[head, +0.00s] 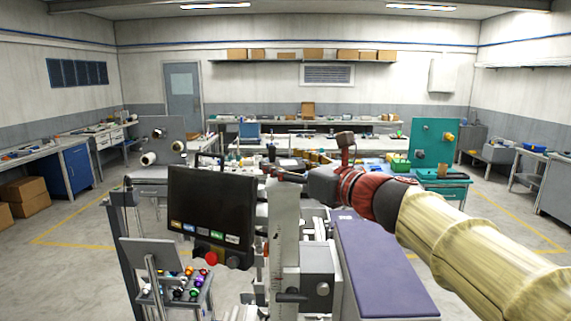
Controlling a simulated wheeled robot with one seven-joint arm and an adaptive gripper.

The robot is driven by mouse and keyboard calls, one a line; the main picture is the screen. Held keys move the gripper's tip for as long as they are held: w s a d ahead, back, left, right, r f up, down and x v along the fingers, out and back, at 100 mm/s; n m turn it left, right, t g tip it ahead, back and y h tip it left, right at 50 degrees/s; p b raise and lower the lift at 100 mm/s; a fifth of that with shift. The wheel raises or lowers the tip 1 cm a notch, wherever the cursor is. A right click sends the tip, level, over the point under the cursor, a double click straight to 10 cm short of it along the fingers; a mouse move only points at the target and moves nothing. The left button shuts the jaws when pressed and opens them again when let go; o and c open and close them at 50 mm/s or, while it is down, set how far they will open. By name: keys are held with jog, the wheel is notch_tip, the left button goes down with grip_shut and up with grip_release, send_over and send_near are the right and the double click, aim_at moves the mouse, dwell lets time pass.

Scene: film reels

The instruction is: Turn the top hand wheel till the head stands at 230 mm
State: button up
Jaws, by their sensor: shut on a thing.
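A pale upright column (284,235) stands in the middle of the head view, with a narrow scale (277,245) on its face. The scale's figures are too small to read. A grey boxy head (318,265) with a knob and a dark lever sits low on the column's right side. My gripper (279,175) reaches in from the right at the very top of the column. It is shut on the top hand wheel, which is small and mostly hidden by the fingers.
A dark monitor panel (211,215) with coloured buttons and a red knob stands close left of the column. A tray of coloured knobs (184,285) is below it. A purple-topped bench (380,265) lies to the right, under my arm. Open floor lies farther out on both sides.

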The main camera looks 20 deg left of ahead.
jog(key=shift+m+t+h+b, duration=0.3)
jog(key=shift+b, duration=0.15)
jog(key=shift+c, duration=0.5)
